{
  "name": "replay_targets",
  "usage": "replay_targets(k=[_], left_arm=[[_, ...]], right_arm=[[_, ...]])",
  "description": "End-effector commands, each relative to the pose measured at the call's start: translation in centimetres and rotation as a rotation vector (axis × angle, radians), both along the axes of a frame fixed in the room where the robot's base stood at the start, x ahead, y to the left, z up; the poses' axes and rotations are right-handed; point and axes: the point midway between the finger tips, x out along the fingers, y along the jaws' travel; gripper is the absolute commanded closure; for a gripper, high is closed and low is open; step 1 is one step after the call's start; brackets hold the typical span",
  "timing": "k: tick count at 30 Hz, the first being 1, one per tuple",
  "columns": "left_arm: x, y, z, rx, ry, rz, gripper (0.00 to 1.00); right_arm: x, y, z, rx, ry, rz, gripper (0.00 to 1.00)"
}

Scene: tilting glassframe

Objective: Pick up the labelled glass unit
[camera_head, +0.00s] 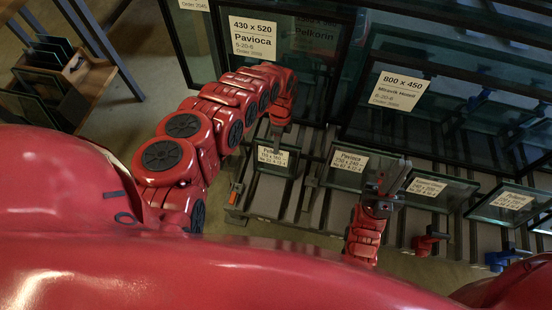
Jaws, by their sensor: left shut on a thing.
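A small labelled glass unit (268,179) with a dark edge stands in the front row of the rack, its white label (273,156) facing up; the label's small print is hard to read. My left gripper (277,140) comes down from above and is shut on the top edge of this unit; its fingertips are small and partly hidden by the arm. My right gripper (391,178) points up at the front of the rack, beside another labelled glass unit (345,180). Its two fingers look apart, with nothing seen between them.
Larger labelled panes, marked 430 x 520 (252,68) and 800 x 450 (399,90), stand behind. More small units (502,204) line the front row at right. Red (428,242) and blue (498,261) clamp-like parts sit along the front. A wooden cart (85,85) stands at far left.

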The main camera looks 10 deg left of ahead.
Motion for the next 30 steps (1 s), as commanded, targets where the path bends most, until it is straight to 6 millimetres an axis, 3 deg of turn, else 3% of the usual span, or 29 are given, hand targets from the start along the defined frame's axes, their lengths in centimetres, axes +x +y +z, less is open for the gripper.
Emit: replay_targets(k=[8, 14, 30], left_arm=[[0.1, 0.0, 0.3, 0.000, -0.001, 0.000, 1.00], [0.0, 0.0, 1.6, 0.000, 0.003, -0.001, 1.00], [0.2, 0.0, 8.8, 0.001, -0.003, -0.001, 1.00]], right_arm=[[0.0, 0.0, 0.1, 0.000, 0.000, 0.000, 1.00], [0.0, 0.0, 0.6, 0.000, 0.000, 0.000, 1.00], [0.0, 0.0, 2.3, 0.000, 0.000, 0.000, 1.00]])
